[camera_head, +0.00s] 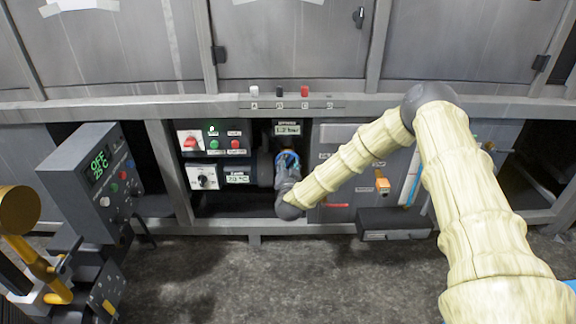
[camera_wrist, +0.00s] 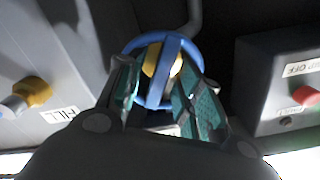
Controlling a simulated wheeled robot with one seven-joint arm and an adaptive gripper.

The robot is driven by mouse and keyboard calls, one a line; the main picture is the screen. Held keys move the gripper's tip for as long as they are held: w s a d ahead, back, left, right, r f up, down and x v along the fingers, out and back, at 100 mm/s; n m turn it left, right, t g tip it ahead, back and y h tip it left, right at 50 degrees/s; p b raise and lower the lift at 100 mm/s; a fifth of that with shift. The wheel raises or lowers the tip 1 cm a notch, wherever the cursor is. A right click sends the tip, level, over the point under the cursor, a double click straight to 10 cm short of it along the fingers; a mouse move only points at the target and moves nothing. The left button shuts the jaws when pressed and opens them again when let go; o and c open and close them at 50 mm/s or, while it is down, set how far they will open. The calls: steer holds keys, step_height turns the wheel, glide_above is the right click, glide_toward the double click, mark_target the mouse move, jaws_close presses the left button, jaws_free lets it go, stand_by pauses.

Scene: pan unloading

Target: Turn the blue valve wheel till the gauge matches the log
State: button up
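The blue valve wheel (camera_head: 288,157) sits in a dark recess of the grey cabinet, partly hidden behind my gripper (camera_head: 287,172). In the wrist view the wheel (camera_wrist: 163,70) is a blue ring with a broad crossbar, and yellow shows behind it. My gripper (camera_wrist: 158,66) has its two teal-padded fingers apart, one on each side of the crossbar and overlapping the ring. I cannot tell whether they touch it. The gauge (camera_head: 288,128) is a small display above the wheel and seems to read 1.2 bar. No readable log shows.
Left of the wheel is a control panel (camera_head: 215,143) with red and green buttons and a knob. A grey box with a green display (camera_head: 97,166) reads OFF and 25 C. A yellow tap handle (camera_head: 382,183) is on the right; a dark tray (camera_head: 395,222) juts out below.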

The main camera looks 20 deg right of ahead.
jaws_close()
steer(key=shift+m, duration=0.4)
steer(key=shift+d+f+m, duration=0.1)
steer(key=shift+f+m, duration=0.05)
steer(key=shift+m, duration=4.35)
jaws_free()
